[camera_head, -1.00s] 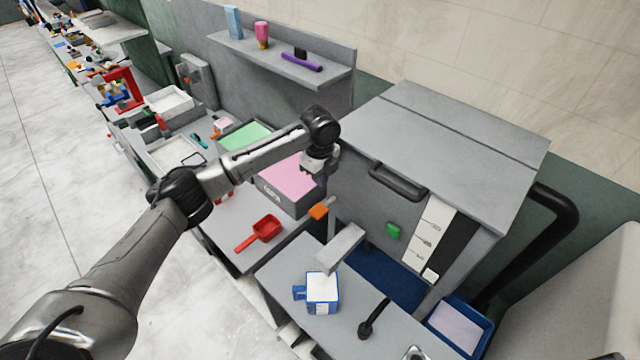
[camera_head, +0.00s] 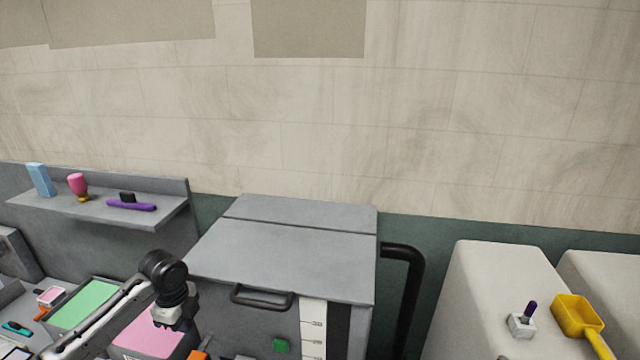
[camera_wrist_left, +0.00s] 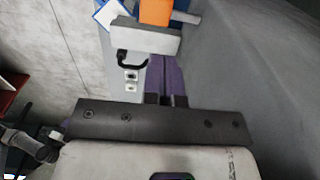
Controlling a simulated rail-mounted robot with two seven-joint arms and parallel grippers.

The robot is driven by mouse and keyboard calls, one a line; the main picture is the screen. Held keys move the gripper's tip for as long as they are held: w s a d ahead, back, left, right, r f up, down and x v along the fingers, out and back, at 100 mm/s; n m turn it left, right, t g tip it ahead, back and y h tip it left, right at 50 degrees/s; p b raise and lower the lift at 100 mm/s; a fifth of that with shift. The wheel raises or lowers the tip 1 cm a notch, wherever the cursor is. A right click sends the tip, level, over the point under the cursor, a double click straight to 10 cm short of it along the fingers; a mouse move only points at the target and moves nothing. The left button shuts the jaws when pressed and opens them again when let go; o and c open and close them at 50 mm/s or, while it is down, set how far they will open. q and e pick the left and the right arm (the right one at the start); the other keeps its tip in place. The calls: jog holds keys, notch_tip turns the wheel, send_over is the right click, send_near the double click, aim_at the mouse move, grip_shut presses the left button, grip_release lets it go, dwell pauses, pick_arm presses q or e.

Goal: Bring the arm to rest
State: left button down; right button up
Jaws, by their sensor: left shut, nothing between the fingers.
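My left arm comes in from the lower left in the head view. Its black wrist joint sits above the pink tray (camera_head: 150,340), left of the grey press (camera_head: 290,262). My left gripper (camera_head: 180,324) hangs below that joint, close to the press's left side; its fingertips are hard to make out there. In the left wrist view my left gripper (camera_wrist_left: 166,82) is shut and empty, with its narrow fingers together. A grey bar (camera_wrist_left: 145,40) and an orange block (camera_wrist_left: 155,12) lie beyond the fingers. My right gripper is not in view.
The press has a black front handle (camera_head: 262,298) and a green button (camera_head: 281,345). A wall shelf (camera_head: 110,208) holds a blue box, a pink bottle and a purple brush. A green tray (camera_head: 88,305) lies left. A yellow scoop (camera_head: 577,315) rests on a pale surface at right.

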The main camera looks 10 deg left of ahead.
pick_arm(q)
jog(key=s+d+f+n+t+h+p, duration=0.1)
jog(key=s+d+f+n, duration=0.1)
jog(key=s+d+f, duration=0.7)
jog(key=s+d+f+n+t+h+p, duration=0.1)
jog(key=s+d+f+n+p, duration=0.1)
jog(key=s+d+f, duration=0.7)
jog(key=s+r+n+y+p, duration=0.1)
jog(key=s+r+n, duration=0.2)
jog(key=s+n, duration=0.3)
jog(key=s+r+n+t+p, duration=0.1)
jog(key=s+r+n, duration=0.2)
jog(key=s, duration=1)
jog(key=n, duration=0.3)
jog(key=shift+r+t+y, duration=0.2)
jog(key=shift+t+y, duration=0.1)
jog(key=shift+y, duration=0.1)
jog(key=shift+d, duration=0.15)
